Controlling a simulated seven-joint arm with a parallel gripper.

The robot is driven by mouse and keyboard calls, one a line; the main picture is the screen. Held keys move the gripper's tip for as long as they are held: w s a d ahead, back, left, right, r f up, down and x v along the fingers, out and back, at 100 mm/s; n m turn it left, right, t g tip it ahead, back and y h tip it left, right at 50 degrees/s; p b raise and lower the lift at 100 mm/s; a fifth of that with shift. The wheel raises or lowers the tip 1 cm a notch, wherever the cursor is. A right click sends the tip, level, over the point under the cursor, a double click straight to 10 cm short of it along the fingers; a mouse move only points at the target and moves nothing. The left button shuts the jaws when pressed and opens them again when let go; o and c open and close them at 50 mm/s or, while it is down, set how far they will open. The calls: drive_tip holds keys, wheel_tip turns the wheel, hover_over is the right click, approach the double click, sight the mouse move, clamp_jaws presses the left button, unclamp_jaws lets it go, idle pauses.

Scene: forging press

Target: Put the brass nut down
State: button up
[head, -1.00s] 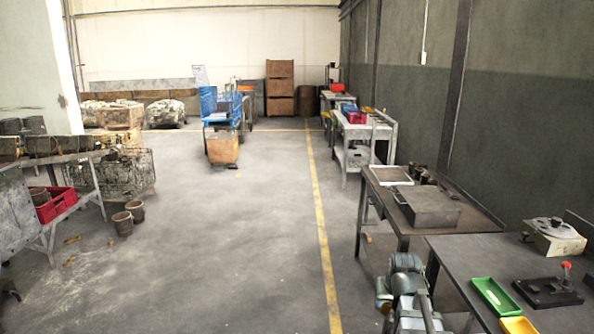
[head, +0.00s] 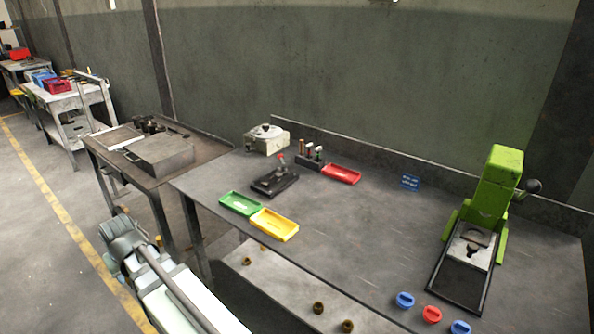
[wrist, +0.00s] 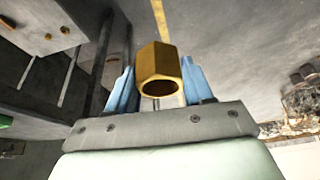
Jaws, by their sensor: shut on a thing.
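In the wrist view, my gripper (wrist: 155,92) has its two blue fingers shut on a brass nut (wrist: 157,62), a hexagonal gold-coloured piece with a round hole facing the camera. The nut is held clear, with floor behind it. In the head view, part of my arm shows at the lower left beside the workbench, but I cannot make out the fingers or the held nut there. The grey workbench (head: 345,225) carries a green tray (head: 240,203) and a yellow tray (head: 274,225) near its front edge, and a red tray (head: 341,174) farther back.
A green press (head: 495,185) stands at the bench's right. Blue and red round pieces lie before it. A black fixture (head: 275,182) and a pale device (head: 267,139) stand at the back left. Small brass pieces (head: 318,307) lie on a lower shelf. The bench middle is clear.

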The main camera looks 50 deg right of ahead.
drive_tip(key=w+d+r+m+h, duration=0.1)
drive_tip(key=w+d+m, duration=0.1)
drive_tip(key=d, duration=1.1)
drive_tip(key=w+d+r+m+g+h, duration=0.1)
drive_tip(key=d+m, duration=0.4)
drive_tip(key=d, duration=0.9)
drive_tip(key=w+d+r+m+g+h, duration=0.1)
drive_tip(key=w+d+r+m, duration=0.2)
drive_tip(key=d, duration=1)
drive_tip(key=shift+d, duration=0.15)
drive_tip(key=s+d+r+m, duration=0.1)
drive_tip(key=s+d+m, duration=0.1)
drive_tip(key=d, duration=0.5)
drive_tip(key=s+d+r+m+g, duration=0.1)
drive_tip(key=s+d+m, duration=0.1)
drive_tip(key=d, duration=0.6)
drive_tip(key=s+d+r+m+h, duration=0.1)
drive_tip(key=s+d, duration=0.2)
drive_tip(key=d, duration=0.5)
drive_tip(key=shift+s+d+r+m+g, duration=0.1)
drive_tip(key=shift+s+r+m+g, duration=0.1)
drive_tip(key=shift+r+m+g, duration=0.15)
drive_tip(key=s+d+r+m+g, duration=0.1)
drive_tip(key=s+d+m, duration=0.1)
drive_tip(key=s+d, duration=0.5)
drive_tip(key=s+d+r+m+g, duration=0.1)
drive_tip(key=s+d+r+m, duration=0.2)
drive_tip(key=d, duration=0.7)
approach(336, 171)
drive_tip(key=shift+x, duration=2.75)
